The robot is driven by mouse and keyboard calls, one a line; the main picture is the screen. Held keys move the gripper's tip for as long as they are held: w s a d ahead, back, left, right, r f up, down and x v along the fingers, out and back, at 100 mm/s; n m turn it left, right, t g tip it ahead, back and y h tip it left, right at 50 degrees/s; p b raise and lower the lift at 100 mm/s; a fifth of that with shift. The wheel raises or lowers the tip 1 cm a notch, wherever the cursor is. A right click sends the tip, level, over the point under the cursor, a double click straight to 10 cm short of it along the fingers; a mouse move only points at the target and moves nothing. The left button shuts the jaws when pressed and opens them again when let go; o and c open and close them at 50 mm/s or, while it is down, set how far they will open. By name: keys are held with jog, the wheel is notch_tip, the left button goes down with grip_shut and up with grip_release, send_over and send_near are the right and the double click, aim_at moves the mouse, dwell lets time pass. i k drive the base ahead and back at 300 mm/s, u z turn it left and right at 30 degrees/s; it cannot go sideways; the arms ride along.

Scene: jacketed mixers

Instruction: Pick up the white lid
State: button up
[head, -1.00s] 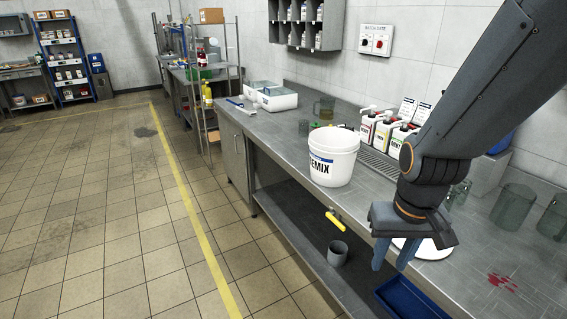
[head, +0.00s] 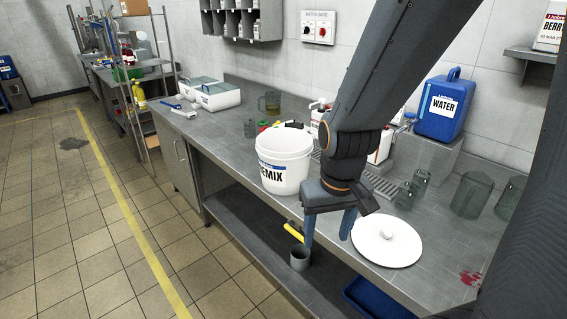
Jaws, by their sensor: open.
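The white lid (head: 386,248) is a round disc with a small knob on top. It lies flat on the grey steel bench (head: 432,222), near the front edge. My gripper (head: 329,228) points down with its two blue fingers apart. In the picture it is just left of the lid, near the bench's front edge, and it holds nothing. The white bucket (head: 285,165) marked "EMIX" stands open on the bench, left of my gripper. My wrist hides part of the bench behind it.
Glass jugs (head: 472,195) stand right of the lid at the back, with a blue water canister (head: 444,105) behind. A red stain (head: 470,278) is on the bench at right. A grey cup (head: 300,257) and a blue tray (head: 372,300) sit below the bench top.

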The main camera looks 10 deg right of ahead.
aim_at(387, 241)
jog(key=k, duration=0.5)
jog(key=u, duration=1.1)
jog(key=i, duration=0.8)
jog(key=z, duration=2.5)
